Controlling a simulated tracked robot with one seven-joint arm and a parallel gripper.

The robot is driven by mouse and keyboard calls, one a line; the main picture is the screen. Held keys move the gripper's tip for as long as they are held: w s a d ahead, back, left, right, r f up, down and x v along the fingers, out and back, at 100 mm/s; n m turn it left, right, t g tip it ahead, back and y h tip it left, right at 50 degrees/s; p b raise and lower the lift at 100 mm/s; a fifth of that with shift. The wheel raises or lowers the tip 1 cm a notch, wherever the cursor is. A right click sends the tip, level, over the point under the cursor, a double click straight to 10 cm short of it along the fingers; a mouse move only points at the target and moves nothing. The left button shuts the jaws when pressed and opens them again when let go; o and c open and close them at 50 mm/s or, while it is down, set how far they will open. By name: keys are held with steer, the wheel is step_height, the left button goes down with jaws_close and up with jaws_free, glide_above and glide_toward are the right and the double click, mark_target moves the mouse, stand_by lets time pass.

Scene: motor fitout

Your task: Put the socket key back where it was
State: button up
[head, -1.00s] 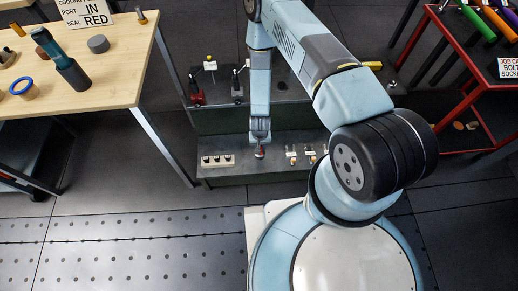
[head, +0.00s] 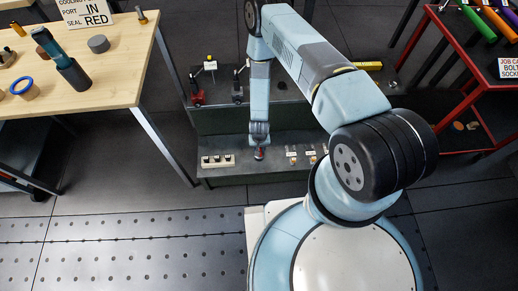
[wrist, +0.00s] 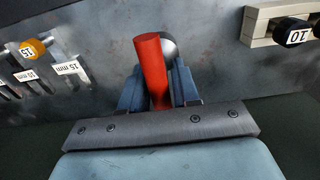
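A red-handled tool, which I take to be the socket key (wrist: 151,66), stands between my gripper's fingers (wrist: 158,92) in the wrist view. A rounded metal part shows just behind its far end. The fingers lie close on both sides of the red handle and appear shut on it. In the head view my gripper (head: 259,148) is low over the grey lower shelf (head: 250,178), with a bit of red (head: 259,154) at its tip. Whether the tool touches the shelf is unclear.
In the wrist view, a pale block (wrist: 264,22) holds a black "10" cap (wrist: 292,31); an orange "15" piece (wrist: 32,48) sits in a labelled slotted rack (wrist: 32,75). The head view shows a wooden table (head: 110,80) left and a red rack (head: 450,85) right.

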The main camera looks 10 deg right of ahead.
steer(key=o, duration=0.3)
step_height(320, 180, up, 12)
steer(key=shift+r, duration=0.1)
stand_by(0.7)
